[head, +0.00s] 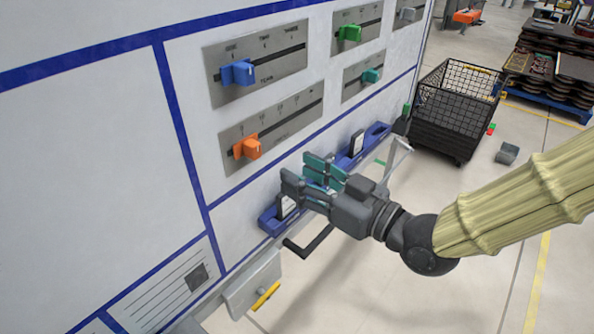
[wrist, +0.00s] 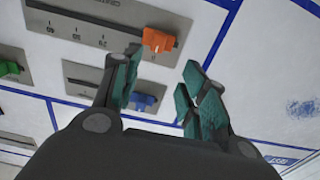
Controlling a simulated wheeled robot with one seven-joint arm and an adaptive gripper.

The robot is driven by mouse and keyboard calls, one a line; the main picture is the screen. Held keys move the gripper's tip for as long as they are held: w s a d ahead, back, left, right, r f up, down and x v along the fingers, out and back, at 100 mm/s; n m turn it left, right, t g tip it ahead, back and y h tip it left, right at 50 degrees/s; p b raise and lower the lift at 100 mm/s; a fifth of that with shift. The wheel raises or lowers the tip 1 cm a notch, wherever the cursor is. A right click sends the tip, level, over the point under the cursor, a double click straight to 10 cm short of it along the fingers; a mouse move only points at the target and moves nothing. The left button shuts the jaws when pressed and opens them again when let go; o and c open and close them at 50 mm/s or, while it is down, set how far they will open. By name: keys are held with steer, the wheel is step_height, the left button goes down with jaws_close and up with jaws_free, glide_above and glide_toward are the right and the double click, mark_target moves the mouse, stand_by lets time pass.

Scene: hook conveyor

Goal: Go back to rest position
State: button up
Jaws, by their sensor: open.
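My gripper (head: 312,175) is in front of the white panel (head: 90,130), at the height of a blue ledge (head: 270,222) along its lower part. Its teal-padded fingers are spread apart and nothing shows between them. The gripper hides the middle of the ledge. In the wrist view, my gripper (wrist: 160,85) points at the panel, with an orange slider knob (wrist: 157,40) just beyond the fingertips and a blue knob (wrist: 143,102) partly behind a finger.
Grey slider plates carry blue (head: 238,72), orange (head: 247,147), green (head: 350,33) and teal (head: 371,76) knobs. A black mesh cart (head: 455,110) stands on the floor at right. A grey box (head: 252,282) juts out below the panel. Floor is open beneath my arm.

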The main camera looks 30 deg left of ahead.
stand_by(0.4)
steer(key=w+d+f+m+t+h, duration=0.1)
steer(key=d+f+m+h, duration=0.2)
steer(key=d+f, duration=0.55)
steer(key=w+d+f+m+h, duration=0.1)
steer(key=d+f+m+h, duration=0.25)
steer(key=f, duration=1.05)
steer(key=w+d+f+m+t+h, duration=0.1)
steer(key=d+f+m+h, duration=0.3)
steer(key=f, duration=0.7)
steer(key=s+d+f+m+g+h, duration=0.1)
steer(key=s+d+f+m+h, duration=0.1)
steer(key=s+d+f, duration=0.4)
steer(key=s+d+f+m+g+h, duration=0.1)
steer(key=s+d+f, duration=0.5)
steer(key=d, duration=0.6)
steer(key=s+d+f+m+g+h, duration=0.2)
steer(key=s+d+f+g+h, duration=0.1)
steer(key=s+d+f, duration=0.3)
steer(key=d+f+h, duration=0.1)
steer(key=d+f, duration=0.1)
steer(key=d, duration=0.2)
steer(key=shift+s+m, duration=0.25)
steer(key=shift+m, duration=0.1)
